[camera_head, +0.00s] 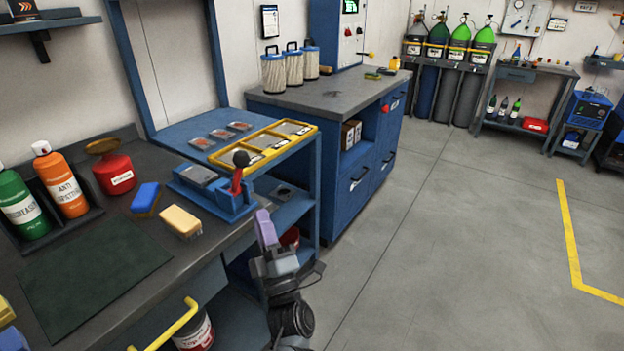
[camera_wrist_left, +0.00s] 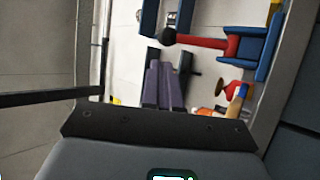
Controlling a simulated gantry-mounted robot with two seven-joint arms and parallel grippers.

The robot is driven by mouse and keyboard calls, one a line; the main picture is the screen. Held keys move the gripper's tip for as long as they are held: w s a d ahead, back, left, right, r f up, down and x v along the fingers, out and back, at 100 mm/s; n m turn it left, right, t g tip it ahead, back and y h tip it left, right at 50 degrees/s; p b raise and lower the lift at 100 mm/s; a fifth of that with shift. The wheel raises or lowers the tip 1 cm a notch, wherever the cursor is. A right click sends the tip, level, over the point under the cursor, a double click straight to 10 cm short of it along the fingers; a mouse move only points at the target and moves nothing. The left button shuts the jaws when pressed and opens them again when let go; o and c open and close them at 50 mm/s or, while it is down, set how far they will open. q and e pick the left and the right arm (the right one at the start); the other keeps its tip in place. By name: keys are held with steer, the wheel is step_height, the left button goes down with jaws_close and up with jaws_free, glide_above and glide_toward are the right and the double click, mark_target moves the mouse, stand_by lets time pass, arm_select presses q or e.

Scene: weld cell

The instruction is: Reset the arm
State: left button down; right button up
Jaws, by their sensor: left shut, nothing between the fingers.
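My left gripper (camera_head: 264,226) has purple fingers, shut and empty, pointing up beside the front edge of the workbench. In the left wrist view its fingers (camera_wrist_left: 161,84) lie together side by side. A blue bench device (camera_head: 226,203) with a red lever (camera_head: 237,182) and a black knob (camera_head: 241,158) stands at the bench's right end. The lever stands up, with its knob at the top. The gripper is apart from the lever, to its lower right. In the left wrist view the knob (camera_wrist_left: 168,36) and red lever (camera_wrist_left: 203,43) show beyond the fingertips. My right gripper is not in view.
A blue brush (camera_head: 145,198), a yellow brush (camera_head: 181,221), a red can (camera_head: 113,173) and spray bottles stand on the dark workbench. A yellow tray (camera_head: 263,143) lies behind the device. A yellow handle (camera_head: 170,328) sticks out in front. Open floor (camera_head: 450,250) lies to the right.

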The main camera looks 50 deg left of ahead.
arm_select(q)
steer(key=w+d+m+t+h+p, duration=0.3)
steer(key=d+m+t+h+p, duration=0.7)
steer(key=m+h+p, duration=0.65)
steer(key=s+d+f+m+g+h+p, duration=0.1)
steer(key=s+d+f+m+g+h, duration=0.35)
steer(key=d+f+m+h, duration=0.3)
steer(key=s+d+f+m+g, duration=0.5)
steer(key=s+f+m+g, duration=0.1)
steer(key=s+f+g, duration=0.3)
step_height(320, 180, up, 39)
steer(key=s+p, duration=0.1)
steer(key=p, duration=3.6)
steer(key=shift+s+a+p, duration=0.35)
steer(key=shift+p, duration=0.05)
